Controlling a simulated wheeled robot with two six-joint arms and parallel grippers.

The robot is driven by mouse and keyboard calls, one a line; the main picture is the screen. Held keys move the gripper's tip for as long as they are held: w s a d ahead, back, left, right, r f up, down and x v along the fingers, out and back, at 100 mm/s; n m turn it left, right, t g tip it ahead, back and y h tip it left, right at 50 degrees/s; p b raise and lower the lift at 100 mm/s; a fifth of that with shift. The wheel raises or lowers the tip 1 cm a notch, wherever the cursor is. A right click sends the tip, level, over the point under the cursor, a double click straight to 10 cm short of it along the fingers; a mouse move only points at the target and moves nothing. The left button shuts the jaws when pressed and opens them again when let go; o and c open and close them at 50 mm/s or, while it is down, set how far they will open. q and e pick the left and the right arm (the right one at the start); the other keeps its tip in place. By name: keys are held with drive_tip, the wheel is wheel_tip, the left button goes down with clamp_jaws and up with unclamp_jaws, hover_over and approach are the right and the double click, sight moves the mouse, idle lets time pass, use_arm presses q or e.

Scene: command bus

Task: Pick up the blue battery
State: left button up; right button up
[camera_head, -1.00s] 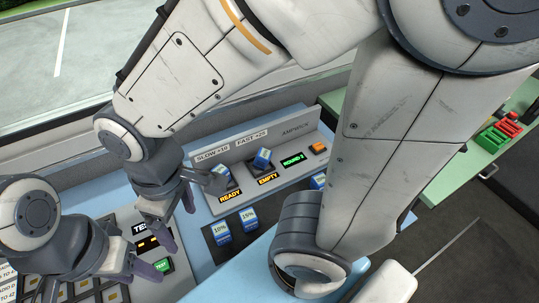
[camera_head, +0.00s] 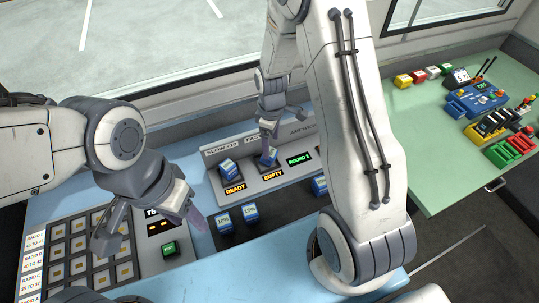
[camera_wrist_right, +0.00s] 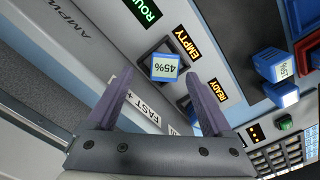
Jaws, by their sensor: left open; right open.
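A blue battery marked 45% (camera_wrist_right: 165,67) sits in the slot by the EMPTY label; it also shows in the head view (camera_head: 268,159). My right gripper (camera_wrist_right: 160,78) is open just above it, with the battery apart from the fingers and between their tips in the wrist view. In the head view the right gripper (camera_head: 283,130) hangs over the back of the panel. Another blue battery (camera_head: 227,169) sits by the READY label. Blue batteries marked 10% (camera_head: 224,220) and 15% (camera_head: 251,214) stand in front. My left gripper (camera_head: 152,232) is open and empty at the left.
A further blue battery (camera_head: 319,186) stands right of the panel, partly beside my right arm. A button keypad (camera_head: 75,260) and a green test button (camera_head: 169,248) lie at the left. A green desk (camera_head: 425,140) with colored blocks and devices is at the right.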

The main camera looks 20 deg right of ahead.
drive_tip(key=shift+s+a+f, duration=0.1)
drive_tip(key=shift+a+f, duration=0.05)
drive_tip(key=shift+f, duration=0.45)
drive_tip(key=f, duration=0.1)
drive_tip(key=f+p, duration=0.1)
drive_tip(key=f, duration=0.1)
drive_tip(key=shift+a+f, duration=0.2)
drive_tip(key=shift+f, duration=0.05)
drive_tip(key=shift+f+p, duration=0.3)
drive_tip(key=shift+f, duration=0.15)
clamp_jaws()
